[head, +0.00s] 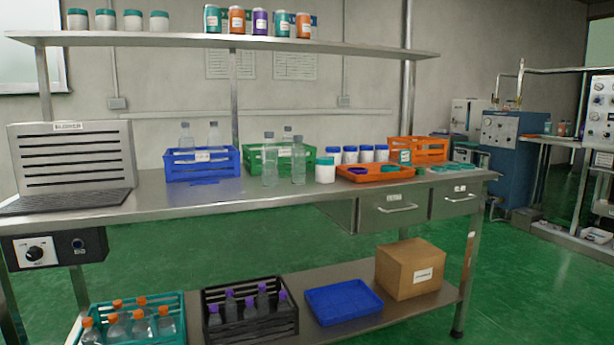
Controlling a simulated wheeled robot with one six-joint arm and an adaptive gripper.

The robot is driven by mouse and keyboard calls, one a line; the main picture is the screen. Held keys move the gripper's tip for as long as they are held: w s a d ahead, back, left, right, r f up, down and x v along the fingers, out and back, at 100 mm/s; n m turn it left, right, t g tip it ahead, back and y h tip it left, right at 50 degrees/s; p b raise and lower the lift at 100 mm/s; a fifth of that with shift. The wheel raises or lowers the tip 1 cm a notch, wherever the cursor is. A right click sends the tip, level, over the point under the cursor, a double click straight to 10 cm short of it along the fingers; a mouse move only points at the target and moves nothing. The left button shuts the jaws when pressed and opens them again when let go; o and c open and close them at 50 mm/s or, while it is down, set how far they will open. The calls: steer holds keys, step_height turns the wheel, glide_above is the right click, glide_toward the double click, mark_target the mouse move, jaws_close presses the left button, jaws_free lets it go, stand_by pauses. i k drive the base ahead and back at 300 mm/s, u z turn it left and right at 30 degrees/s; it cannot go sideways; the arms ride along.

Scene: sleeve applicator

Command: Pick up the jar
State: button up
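A white jar with a teal lid (325,173) stands upright on the steel workbench (240,194), right of two clear bottles and left of an orange tray. Several smaller white jars with dark blue lids (366,154) stand in a row just behind the tray. More white jars with teal lids (132,20) stand on the upper shelf at the left. Several coloured jars (260,22) stand near the middle of that shelf. Which jar is meant cannot be told from the picture alone. My gripper is not in view.
Two clear bottles (270,165) stand close left of the teal-lidded jar. The orange tray (362,178) holds coloured rings. Blue (185,170), green (252,160) and orange crates (430,150) stand at the back. A slatted machine (70,155) fills the left end. Front bench space is mostly clear.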

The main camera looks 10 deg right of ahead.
mark_target(325, 166)
steer(key=i, duration=1.3)
steer(key=z, duration=2.45)
steer(key=i, duration=0.8)
steer(key=u, duration=2.75)
